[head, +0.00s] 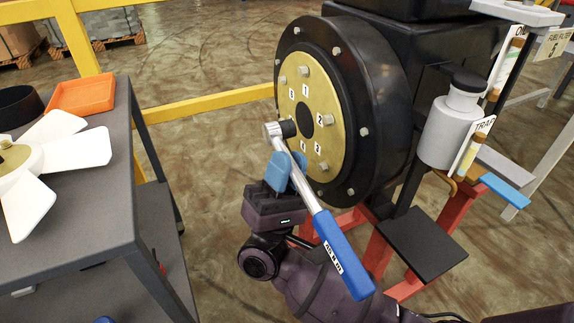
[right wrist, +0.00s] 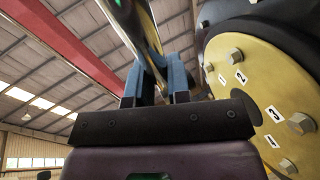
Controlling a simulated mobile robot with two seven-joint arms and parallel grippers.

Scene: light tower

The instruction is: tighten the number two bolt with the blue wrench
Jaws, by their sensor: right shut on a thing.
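The blue wrench (head: 340,255) has a blue handle, a silver shaft and a black socket at its head. My right gripper (head: 283,172) is shut on its shaft, which also shows in the right wrist view (right wrist: 148,28) between the blue fingers (right wrist: 158,85). The socket hangs in front of the left part of the round yellow plate (head: 335,95); I cannot tell whether it touches anything. My left gripper is not clearly seen.
Several other bolts ring the plate and its black flange (head: 375,150). A grey cart (head: 105,195) on the left carries a white fan (head: 85,150) and an orange tray (head: 82,96). A grey canister (head: 450,130) stands right of the flange. A yellow rail (head: 205,106) crosses behind.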

